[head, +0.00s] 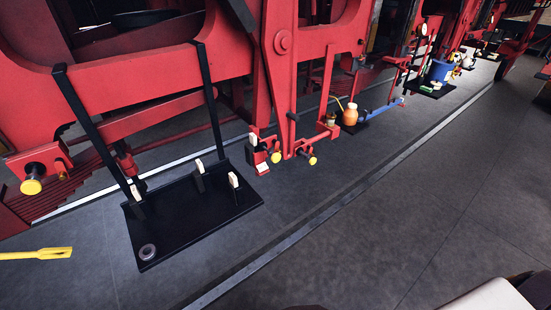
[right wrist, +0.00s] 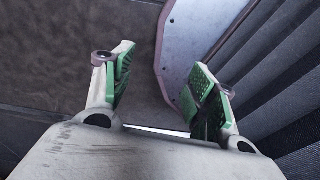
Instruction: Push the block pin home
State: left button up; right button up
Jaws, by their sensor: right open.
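Yellow-ended pins stick out of the red brake rigging in the head view. One yellow-ended pin (head: 31,187) is at the far left. Another yellow-ended pin (head: 276,157) sits beside a pale-and-red block (head: 261,155) near the middle. A third yellow-ended pin (head: 312,160) is just right of it. I cannot tell which is the block pin or how deep each sits. My right gripper (right wrist: 162,65) is open and empty in the right wrist view, with its green pads apart, away from the pins. My left gripper is not in view.
A black hanging tray (head: 180,235) holds pale-topped upright pieces and a ring (head: 147,251). A yellow forked bar (head: 40,254) enters at the left. An orange jug (head: 351,115) and a blue bucket (head: 439,72) stand farther along. The grey floor at the lower right is mostly clear.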

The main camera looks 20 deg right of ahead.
jog(key=w+d+n+t+h+b, duration=0.1)
jog(key=w+d+b, duration=0.1)
jog(key=w+d, duration=0.65)
jog(key=w+d+t+h+b, duration=0.1)
jog(key=w+d+b, duration=0.2)
jog(key=w+d, duration=0.55)
jog(key=w+d+r+n+t+b, duration=0.1)
jog(key=w+d+r+t, duration=0.1)
jog(key=w+d+r, duration=0.45)
jog(key=w+d+r+n+t+h+b, duration=0.1)
jog(key=w+d+r+n+t, duration=0.2)
jog(key=w, duration=0.6)
jog(key=w+d+r+b, duration=0.1)
jog(key=w+d+r, duration=0.4)
jog(key=w+r, duration=0.25)
jog(key=w+a+r+n+t+y+b, duration=0.1)
jog(key=w+a+r+n+t, duration=0.2)
jog(key=w+r, duration=0.55)
jog(key=w+a+r+n+t+y+b, duration=0.15)
jog(key=w+a+r, duration=0.4)
jog(key=r, duration=0.65)
jog(key=a+r+n+t+y, duration=0.1)
jog(key=a+r+t+y, duration=0.3)
jog(key=a+r, duration=1.8)
jog(key=shift+w+a+r+y+p, duration=0.2)
jog(key=shift+r+y+p, duration=0.35)
jog(key=shift+y, duration=0.8)
